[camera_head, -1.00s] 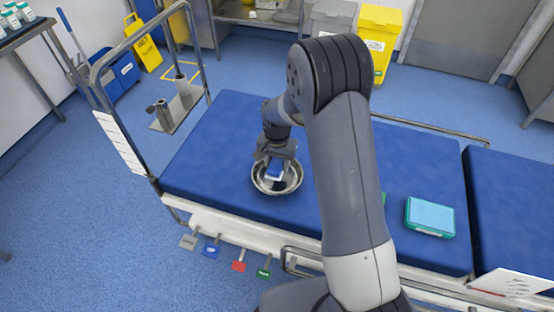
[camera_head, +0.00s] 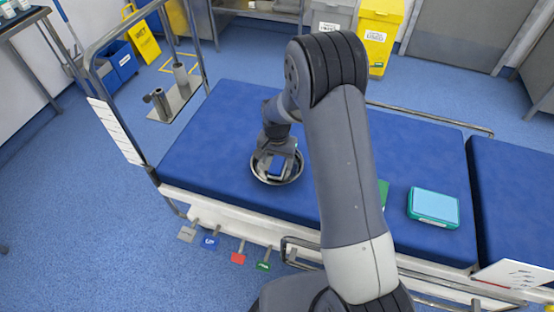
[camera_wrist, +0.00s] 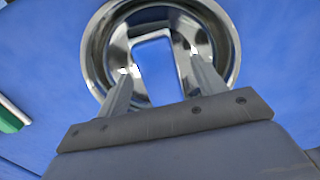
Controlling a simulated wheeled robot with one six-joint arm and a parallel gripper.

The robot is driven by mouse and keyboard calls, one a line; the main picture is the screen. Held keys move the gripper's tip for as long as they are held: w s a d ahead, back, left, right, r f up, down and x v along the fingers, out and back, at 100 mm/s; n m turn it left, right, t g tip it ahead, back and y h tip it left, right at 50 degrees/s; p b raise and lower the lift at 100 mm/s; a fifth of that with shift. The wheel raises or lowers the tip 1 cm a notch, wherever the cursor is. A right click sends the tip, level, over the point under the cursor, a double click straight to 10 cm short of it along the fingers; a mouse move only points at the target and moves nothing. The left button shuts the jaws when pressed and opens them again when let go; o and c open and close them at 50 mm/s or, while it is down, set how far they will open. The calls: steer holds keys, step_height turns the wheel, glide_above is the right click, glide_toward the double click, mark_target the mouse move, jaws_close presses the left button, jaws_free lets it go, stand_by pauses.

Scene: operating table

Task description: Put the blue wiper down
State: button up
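The blue wiper (camera_head: 275,168) is a small blue block with a pale edge. It lies inside a round metal bowl (camera_wrist: 94,45) on the blue operating table. In the wrist view the wiper (camera_wrist: 158,65) shows between the two fingers of my gripper (camera_wrist: 162,75). The fingers reach down into the bowl on either side of it. A gap shows between the left finger and the wiper; the right finger is very close to its edge. My gripper (camera_head: 276,152) looks open over the bowl. The wiper's underside is hidden.
A teal box with a light blue top (camera_head: 433,205) stands on the table at right. A green item (camera_head: 384,193) is partly hidden behind my arm. A metal rail (camera_head: 95,75) rises at the table's left end. Bare mattress (camera_head: 215,140) surrounds the bowl.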

mark_target(277, 163)
steer(key=shift+o, duration=0.2)
stand_by(0.4)
step_height(277, 163, up, 7)
steer(key=p, duration=0.4)
steer(key=shift+r+p, duration=0.1)
steer(key=shift+p, duration=0.2)
